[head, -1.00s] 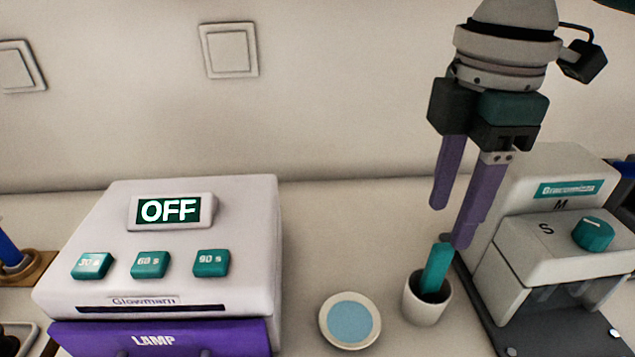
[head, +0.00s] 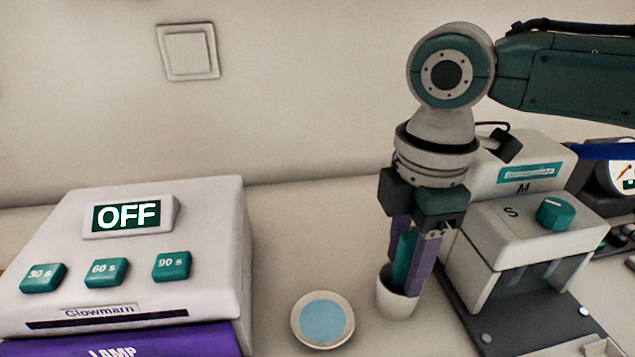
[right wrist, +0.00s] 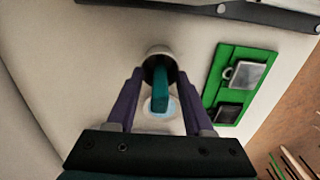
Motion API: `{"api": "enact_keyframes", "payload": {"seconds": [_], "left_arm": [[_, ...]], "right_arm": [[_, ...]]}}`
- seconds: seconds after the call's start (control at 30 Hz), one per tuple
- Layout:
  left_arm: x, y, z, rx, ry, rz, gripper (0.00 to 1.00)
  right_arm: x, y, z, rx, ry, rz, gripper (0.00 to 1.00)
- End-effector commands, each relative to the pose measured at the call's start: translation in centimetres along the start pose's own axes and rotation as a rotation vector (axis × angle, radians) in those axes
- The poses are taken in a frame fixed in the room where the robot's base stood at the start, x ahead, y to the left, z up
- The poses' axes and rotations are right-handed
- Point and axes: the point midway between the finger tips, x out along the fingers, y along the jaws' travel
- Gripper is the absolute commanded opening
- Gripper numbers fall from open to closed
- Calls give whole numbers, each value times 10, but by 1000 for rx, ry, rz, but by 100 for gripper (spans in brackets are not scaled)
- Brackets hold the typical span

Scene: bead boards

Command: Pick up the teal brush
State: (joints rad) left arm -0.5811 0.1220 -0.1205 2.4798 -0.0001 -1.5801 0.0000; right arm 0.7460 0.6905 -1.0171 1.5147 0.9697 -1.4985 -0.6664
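The teal brush (head: 403,258) stands upright, slightly tilted, in a small white cup (head: 397,301); its lower end is hidden inside the cup. My right gripper (head: 406,272) points down over the cup, with one purple finger on each side of the brush. In the right wrist view the brush (right wrist: 160,88) shows between the two fingers, with gaps on both sides, so the gripper is open. The cup (right wrist: 158,51) shows there just beyond the fingertips. My left gripper is not in view.
A shallow dish (head: 299,327) with a light blue inside lies left of the cup. A white lamp unit (head: 221,230) reading OFF stands further left. A white machine with a teal knob (head: 556,214) stands close right of the gripper.

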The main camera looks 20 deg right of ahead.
Motion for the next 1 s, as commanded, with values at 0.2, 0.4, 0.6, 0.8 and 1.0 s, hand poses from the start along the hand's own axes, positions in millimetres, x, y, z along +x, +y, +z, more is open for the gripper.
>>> {"api": "enact_keyframes", "payload": {"seconds": [0.2,0.4,0.6,0.8,1.0], "left_arm": [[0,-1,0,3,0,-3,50],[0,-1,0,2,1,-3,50],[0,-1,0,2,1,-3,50],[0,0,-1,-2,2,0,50],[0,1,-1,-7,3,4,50]], "right_arm": [[0,0,0,0,0,0,26],[0,0,0,0,0,0,3],[0,0,0,0,0,0,0],[-1,0,0,0,0,0,0],[-1,0,0,0,0,0,0]]}}
